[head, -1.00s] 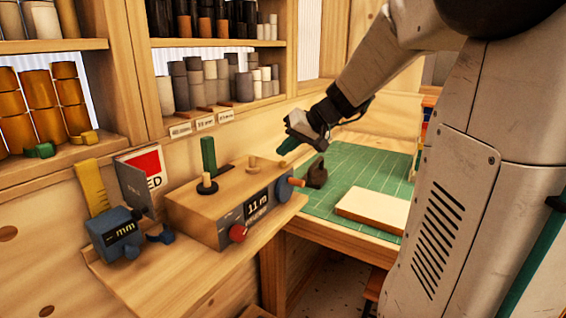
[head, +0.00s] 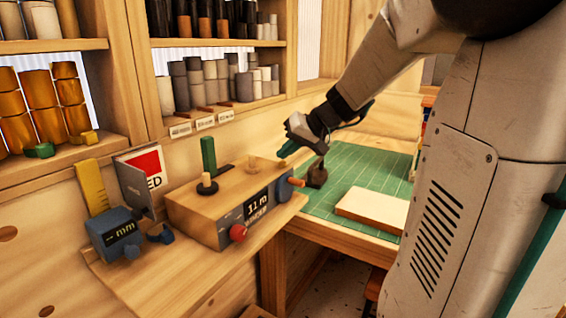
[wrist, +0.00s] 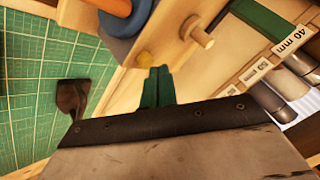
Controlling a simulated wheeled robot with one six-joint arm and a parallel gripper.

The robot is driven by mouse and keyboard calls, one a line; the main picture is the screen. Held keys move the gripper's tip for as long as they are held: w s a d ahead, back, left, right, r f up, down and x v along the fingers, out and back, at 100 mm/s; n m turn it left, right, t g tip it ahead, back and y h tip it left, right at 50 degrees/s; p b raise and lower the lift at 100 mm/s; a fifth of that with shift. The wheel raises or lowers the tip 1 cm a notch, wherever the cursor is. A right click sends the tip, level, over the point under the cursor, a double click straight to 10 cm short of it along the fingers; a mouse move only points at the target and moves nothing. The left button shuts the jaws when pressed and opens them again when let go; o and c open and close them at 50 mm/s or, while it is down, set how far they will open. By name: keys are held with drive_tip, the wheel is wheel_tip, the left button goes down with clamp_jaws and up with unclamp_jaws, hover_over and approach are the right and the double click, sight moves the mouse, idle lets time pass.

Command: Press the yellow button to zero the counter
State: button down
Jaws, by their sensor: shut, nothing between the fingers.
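The counter is a wooden box (head: 200,208) with a dark display (head: 257,203) reading about 11 m, standing on a wooden shelf. The button is hidden in the head view. My gripper (wrist: 158,72) has green fingers, shut and empty, with the tips close to the button; I cannot tell if they touch. In the head view my gripper (head: 285,152) is beside the box's far right end.
A red knob (head: 238,233) is on the box front, and a blue disc (head: 285,189) with an orange rod is at its right end. A dark object (head: 317,174) stands on the green mat (head: 372,165). Shelves of rolls line the wall behind.

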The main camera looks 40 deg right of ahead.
drive_tip(key=shift+f, duration=0.5)
idle(0.4)
drive_tip(key=shift+r, duration=0.95)
wheel_tip(320, 180, up, 5)
idle(0.6)
idle(0.7)
